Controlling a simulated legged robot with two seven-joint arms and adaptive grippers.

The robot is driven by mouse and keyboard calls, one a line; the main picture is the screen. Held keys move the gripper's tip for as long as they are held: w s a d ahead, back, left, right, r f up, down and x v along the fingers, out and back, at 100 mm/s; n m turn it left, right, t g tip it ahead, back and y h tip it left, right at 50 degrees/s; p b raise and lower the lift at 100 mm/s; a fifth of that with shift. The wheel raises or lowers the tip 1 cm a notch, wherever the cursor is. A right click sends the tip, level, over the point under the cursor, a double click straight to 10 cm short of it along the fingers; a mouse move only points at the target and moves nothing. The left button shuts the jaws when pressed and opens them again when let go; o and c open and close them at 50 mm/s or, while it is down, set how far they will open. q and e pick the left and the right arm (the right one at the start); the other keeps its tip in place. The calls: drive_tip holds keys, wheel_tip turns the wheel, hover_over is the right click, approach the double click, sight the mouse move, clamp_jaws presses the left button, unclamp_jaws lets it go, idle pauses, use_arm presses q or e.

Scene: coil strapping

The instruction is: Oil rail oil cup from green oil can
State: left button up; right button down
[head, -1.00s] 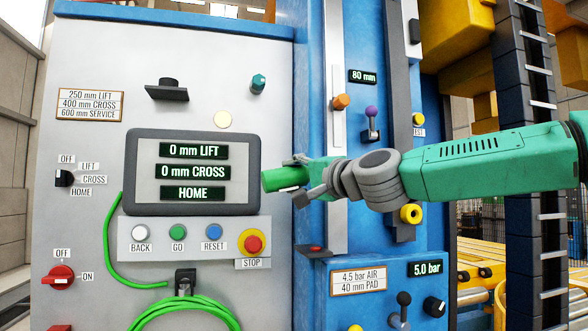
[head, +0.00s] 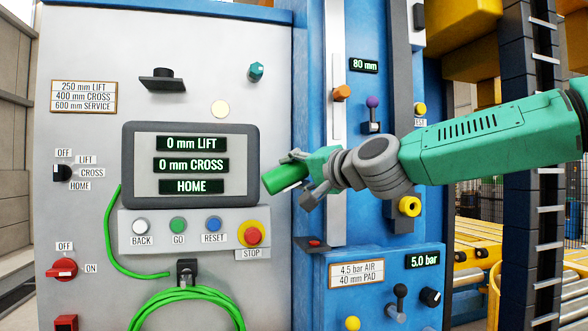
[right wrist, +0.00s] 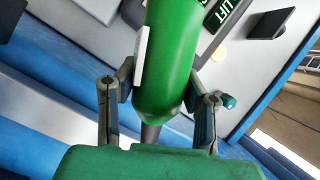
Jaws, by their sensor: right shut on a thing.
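The green oil can (head: 284,179) is a green cylinder with a pale label, held at a tilt in front of the panel, just right of the display. My right gripper (head: 303,178) is shut on it. In the right wrist view, the oil can (right wrist: 170,65) sits between the two grey fingers of my right gripper (right wrist: 157,108), its rounded end towards me. The rail oil cup cannot be told for sure; an orange knob (head: 342,92) sits on the pale vertical rail (head: 334,60), above and right of the can. My left gripper is not in view.
The grey panel carries a display (head: 191,165), a row of buttons, a red stop button (head: 252,235) and a coiled green hose (head: 186,293). A purple-topped lever (head: 372,102) and a yellow ring (head: 409,206) stick out of the blue column near my arm.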

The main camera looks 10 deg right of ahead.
drive_tip(key=shift+r+n+g+p, duration=0.35)
drive_tip(key=shift+n+p, duration=0.25)
drive_tip(key=shift+p, duration=0.4)
drive_tip(key=shift+n+h+p, duration=0.4)
drive_tip(key=shift+n+p, duration=0.15)
drive_tip(key=shift+n, duration=0.05)
drive_tip(key=shift+f+n+g, duration=0.15)
drive_tip(key=shift+n+g, duration=0.1)
drive_tip(key=shift+n, duration=0.15)
drive_tip(key=shift+s, duration=0.1)
drive_tip(key=shift+a, duration=0.1)
